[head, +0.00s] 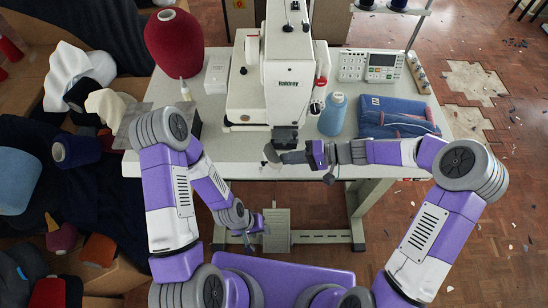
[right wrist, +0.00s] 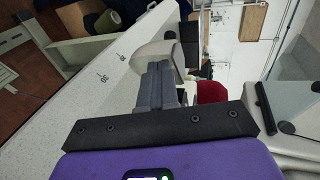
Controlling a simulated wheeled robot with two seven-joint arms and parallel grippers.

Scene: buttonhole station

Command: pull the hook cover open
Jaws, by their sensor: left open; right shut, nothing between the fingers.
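The white sewing machine (head: 282,80) stands on the table. A small light-grey rounded part (head: 270,153) low at its front, beside the table's front edge, appears to be the hook cover. It also shows as a pale rounded block in the right wrist view (right wrist: 153,52), just past my fingertips. I cannot tell whether it is open. My right gripper (head: 284,157) is shut and empty, its tips at or very near this part; contact cannot be told. My left gripper (head: 262,227) is open and empty, below the table's front edge, near the pedal.
On the table (head: 225,165) are a red cone (head: 174,42), a blue thread cone (head: 333,115), folded denim (head: 395,117) and a control panel (head: 371,66). A grey pedal (head: 276,232) stands on the floor below. Boxes with cones and cloth crowd the left.

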